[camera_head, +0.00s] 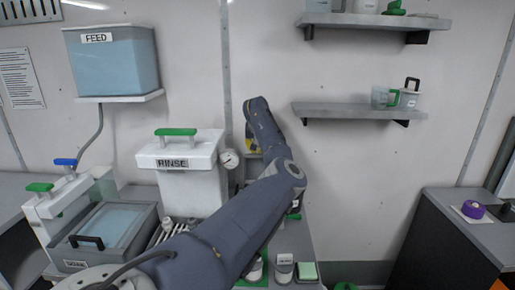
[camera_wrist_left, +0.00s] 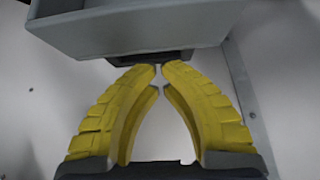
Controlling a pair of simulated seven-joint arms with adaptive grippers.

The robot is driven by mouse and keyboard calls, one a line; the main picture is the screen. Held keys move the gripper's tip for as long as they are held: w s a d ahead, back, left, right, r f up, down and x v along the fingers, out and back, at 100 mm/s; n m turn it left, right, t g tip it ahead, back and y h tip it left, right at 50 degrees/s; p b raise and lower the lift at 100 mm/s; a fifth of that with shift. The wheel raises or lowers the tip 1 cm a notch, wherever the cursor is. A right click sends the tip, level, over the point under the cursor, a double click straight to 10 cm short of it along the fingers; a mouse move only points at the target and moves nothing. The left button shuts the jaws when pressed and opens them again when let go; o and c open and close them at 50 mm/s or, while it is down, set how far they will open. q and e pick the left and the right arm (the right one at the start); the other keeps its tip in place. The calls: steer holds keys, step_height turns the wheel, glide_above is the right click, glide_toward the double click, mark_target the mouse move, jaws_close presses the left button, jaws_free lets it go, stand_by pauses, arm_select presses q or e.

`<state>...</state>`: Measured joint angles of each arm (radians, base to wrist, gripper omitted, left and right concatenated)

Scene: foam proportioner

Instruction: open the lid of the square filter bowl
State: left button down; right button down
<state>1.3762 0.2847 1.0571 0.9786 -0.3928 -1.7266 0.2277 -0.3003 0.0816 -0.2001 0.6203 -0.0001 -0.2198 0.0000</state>
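My left gripper (camera_head: 250,146) shows small in the head view, by the back wall right of the RINSE tank, partly behind my own forearm. In the left wrist view its two yellow fingers (camera_wrist_left: 162,68) lean together with tips almost meeting and nothing clear between them. A dark bar (camera_wrist_left: 125,58) lies just past the tips, under a grey box-like body (camera_wrist_left: 130,30). I cannot tell whether the tips touch the bar. The grey body may be the square filter bowl, but the view cuts it off and I cannot tell its lid. My right gripper is not in view.
The white RINSE tank (camera_head: 190,181) with a green handle and a gauge (camera_head: 229,159) stands close left of the gripper. A wall shelf (camera_head: 350,112) is to the right. Jars (camera_head: 284,268) stand on the bench below my arm.

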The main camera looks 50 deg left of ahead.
arm_select(q)
steer(key=shift+s+d+r, duration=0.15)
steer(key=shift+s+d, duration=0.45)
steer(key=shift+d, duration=0.1)
